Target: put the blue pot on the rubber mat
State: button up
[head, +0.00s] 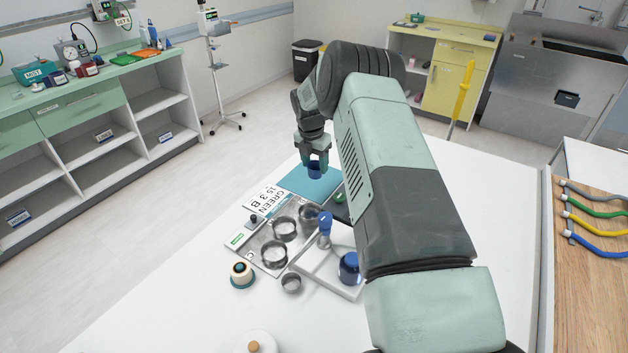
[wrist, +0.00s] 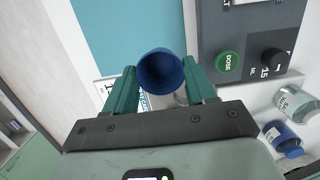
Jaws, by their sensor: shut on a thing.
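A small blue pot (head: 315,172) is held between the fingers of my gripper (head: 315,158). In the wrist view the pot (wrist: 162,72) shows its open mouth between the two green fingertips (wrist: 160,78), which are shut on its sides. The teal rubber mat (head: 296,182) lies flat on the white table. In the head view the pot appears over the mat, and its height above it is hard to tell. In the wrist view the mat (wrist: 122,30) lies beyond the pot, toward the top left.
Beside the mat stands a grey device with a green DOSE button (wrist: 228,62). Nearer are a metal tray (head: 253,243) with round metal dishes and a white stand (head: 325,272) with blue-topped items. A cream-and-teal pot (head: 241,274) and a small metal cup (head: 291,283) stand in front.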

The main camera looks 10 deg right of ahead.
jog(key=shift+f, duration=3.5)
jog(key=shift+f, duration=0.2)
jog(key=o, duration=1)
jog(key=shift+r, duration=0.2)
